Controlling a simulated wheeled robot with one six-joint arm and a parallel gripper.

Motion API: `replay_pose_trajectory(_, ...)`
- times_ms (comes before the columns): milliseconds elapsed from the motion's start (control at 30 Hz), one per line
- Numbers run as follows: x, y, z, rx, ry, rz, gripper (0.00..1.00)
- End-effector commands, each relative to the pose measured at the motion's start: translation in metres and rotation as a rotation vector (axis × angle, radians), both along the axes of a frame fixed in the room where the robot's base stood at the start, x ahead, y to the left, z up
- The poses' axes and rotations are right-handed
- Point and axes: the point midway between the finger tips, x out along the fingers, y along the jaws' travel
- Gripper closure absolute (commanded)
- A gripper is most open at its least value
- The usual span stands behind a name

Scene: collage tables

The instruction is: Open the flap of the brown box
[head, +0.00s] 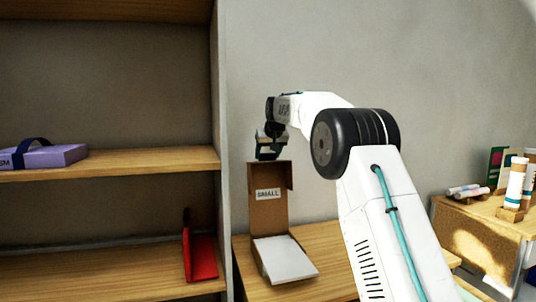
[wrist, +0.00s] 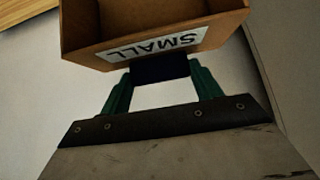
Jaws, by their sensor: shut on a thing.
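The brown box (head: 258,262) stands on the wooden table, with its flap (head: 268,212) raised upright at the back. The flap carries a white label reading "SMALL" (head: 268,194), which shows upside down in the wrist view (wrist: 152,45). My gripper (head: 268,154) is at the flap's top edge. In the wrist view, its green fingers (wrist: 160,80) are shut on a dark tab (wrist: 160,68) at the flap's edge. A white flat panel or item (head: 284,258) shows at the front of the box; I cannot tell which.
A shelf unit (head: 215,130) stands close at left, with a purple box (head: 52,156) and a red open item (head: 201,257) on it. The box's wooden table (head: 325,262) is partly behind my arm. Another table at right holds rolls (head: 515,183).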

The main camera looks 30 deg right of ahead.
Motion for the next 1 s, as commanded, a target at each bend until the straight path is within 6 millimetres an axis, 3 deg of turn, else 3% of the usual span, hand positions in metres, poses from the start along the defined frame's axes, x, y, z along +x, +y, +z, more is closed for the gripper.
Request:
replay_pose_trajectory(733, 0.006, -0.0019, -0.0024, 0.005, 0.046, 0.001, 0.78)
replay_pose_trajectory(767, 0.006, -0.0019, -0.0024, 0.006, 0.047, 0.001, 0.28)
replay_pose_trajectory(800, 0.006, -0.0019, -0.0024, 0.005, 0.046, 0.001, 0.17)
replay_pose_trajectory(1000, 0.0062, -0.0015, -0.0025, 0.006, 0.046, 0.002, 0.15)
